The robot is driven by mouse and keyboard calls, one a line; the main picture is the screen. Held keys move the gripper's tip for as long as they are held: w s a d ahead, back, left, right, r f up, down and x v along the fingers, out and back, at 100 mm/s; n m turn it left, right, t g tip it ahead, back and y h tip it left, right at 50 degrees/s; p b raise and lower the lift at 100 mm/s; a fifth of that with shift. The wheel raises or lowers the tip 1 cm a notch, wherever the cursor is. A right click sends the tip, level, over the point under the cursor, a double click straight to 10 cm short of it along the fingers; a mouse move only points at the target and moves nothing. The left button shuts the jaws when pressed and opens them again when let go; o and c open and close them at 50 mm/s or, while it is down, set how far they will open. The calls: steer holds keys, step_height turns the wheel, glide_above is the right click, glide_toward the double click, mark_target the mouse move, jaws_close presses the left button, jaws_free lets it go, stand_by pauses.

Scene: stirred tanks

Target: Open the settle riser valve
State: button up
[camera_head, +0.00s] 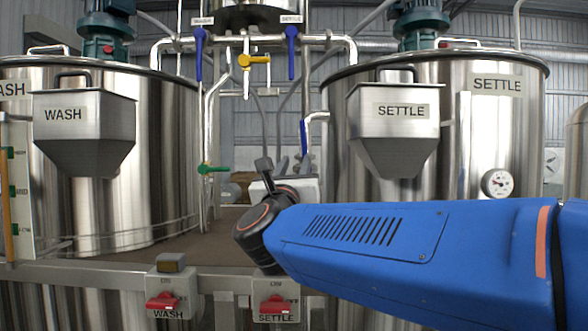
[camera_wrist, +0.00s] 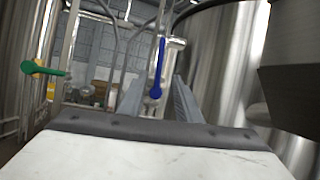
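A blue lever handle (camera_head: 303,138) hangs upright by a bent pipe at the left side of the SETTLE tank (camera_head: 460,130); no label shows on it. In the wrist view the blue handle (camera_wrist: 158,68) stands upright, seen in the gap between my fingers. My gripper (camera_head: 284,168) is open and empty, below and in front of this handle; it also shows in the wrist view (camera_wrist: 160,88). Another blue handle (camera_head: 291,53), under a SETTLE label, points down on the upper pipe. I cannot tell whether my fingers touch the lower handle.
The WASH tank (camera_head: 160,150) stands left, with a blue handle (camera_head: 199,55) under its label. A yellow handle (camera_head: 254,59) and a green handle (camera_head: 212,169) sit on pipes between the tanks. The SETTLE hopper (camera_head: 400,125) hangs close right. Red switches (camera_head: 163,301) are on the front rail.

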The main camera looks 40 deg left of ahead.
steer(key=shift+v, duration=0.9)
